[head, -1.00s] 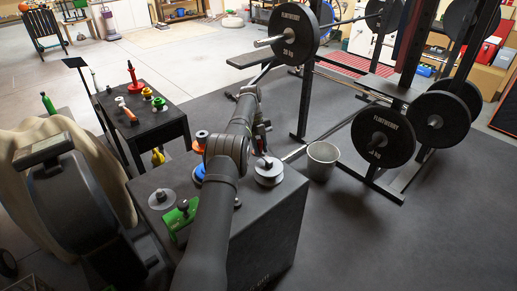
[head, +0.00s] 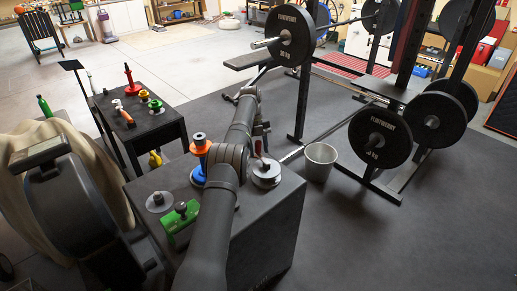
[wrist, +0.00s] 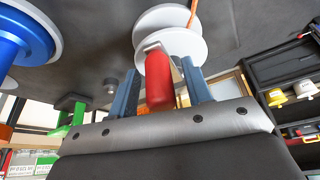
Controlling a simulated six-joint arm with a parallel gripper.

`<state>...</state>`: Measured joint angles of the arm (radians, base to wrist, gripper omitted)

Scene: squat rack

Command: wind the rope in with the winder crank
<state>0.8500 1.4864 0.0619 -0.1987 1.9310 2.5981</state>
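The winder is a white double-disc reel (head: 266,175) on the black box top, right of my arm in the head view. It also shows in the wrist view (wrist: 172,32), with an orange rope (wrist: 193,12) at its edge. Its red crank handle (wrist: 160,84) stands between the two blue-grey fingers of my gripper (wrist: 163,72). The handle (head: 258,147) also shows in the head view beside my gripper (head: 262,138). The fingers are apart, with a visible gap on each side of the handle. The rope's far end cannot be made out.
On the black box (head: 262,235) stand an orange-and-blue spool (head: 199,145), a green clamp-like part (head: 178,218) and a grey disc (head: 159,202). A bucket (head: 319,162) and weight rack (head: 300,110) stand to the right. A small black table (head: 150,128) is at left.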

